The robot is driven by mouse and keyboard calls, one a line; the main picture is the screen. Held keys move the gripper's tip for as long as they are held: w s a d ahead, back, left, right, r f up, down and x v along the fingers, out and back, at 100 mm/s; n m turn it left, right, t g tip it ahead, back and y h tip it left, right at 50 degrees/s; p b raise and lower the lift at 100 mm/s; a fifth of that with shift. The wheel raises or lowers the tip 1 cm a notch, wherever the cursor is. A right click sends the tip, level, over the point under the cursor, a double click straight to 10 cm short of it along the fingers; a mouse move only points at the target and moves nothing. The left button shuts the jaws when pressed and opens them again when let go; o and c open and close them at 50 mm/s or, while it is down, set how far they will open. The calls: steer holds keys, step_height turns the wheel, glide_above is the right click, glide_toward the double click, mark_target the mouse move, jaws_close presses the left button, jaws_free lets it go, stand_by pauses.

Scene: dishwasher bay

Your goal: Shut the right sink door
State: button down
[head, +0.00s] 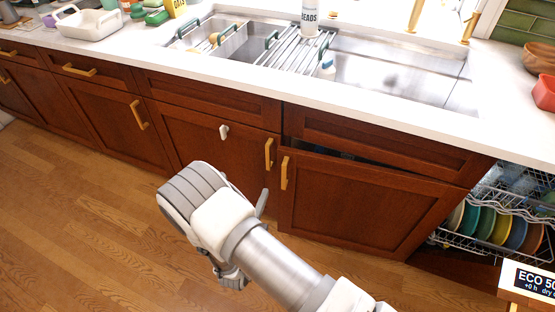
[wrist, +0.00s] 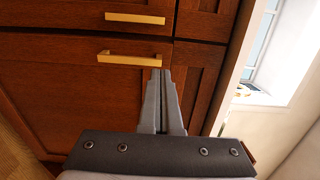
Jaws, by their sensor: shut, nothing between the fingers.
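The right sink door (head: 350,208) is a dark red-brown panel with a vertical gold handle (head: 284,172) near its left edge. It stands slightly ajar, with a dark gap along its top. In the wrist view, turned sideways, the right sink door (wrist: 75,95) fills the left side and its handle (wrist: 130,59) lies across the upper middle. My gripper (wrist: 162,72) is shut and empty, its tips close to the upper end of that handle; I cannot tell whether they touch. In the head view my wrist hides most of the gripper, left of the door.
The left sink door (head: 205,145) with its gold handle (head: 268,153) looks shut. An open dishwasher rack (head: 485,220) with plates is at the right. The white counter (head: 400,125) overhangs above. The wooden floor (head: 80,220) at left is clear.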

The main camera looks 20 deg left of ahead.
mark_target(280, 156)
steer(key=w+b, duration=0.1)
steer(key=w, duration=1.2)
steer(key=shift+w+a+b, duration=0.15)
steer(key=shift+w+b, duration=0.15)
steer(key=shift+w, duration=0.1)
steer(key=shift+w, duration=0.1)
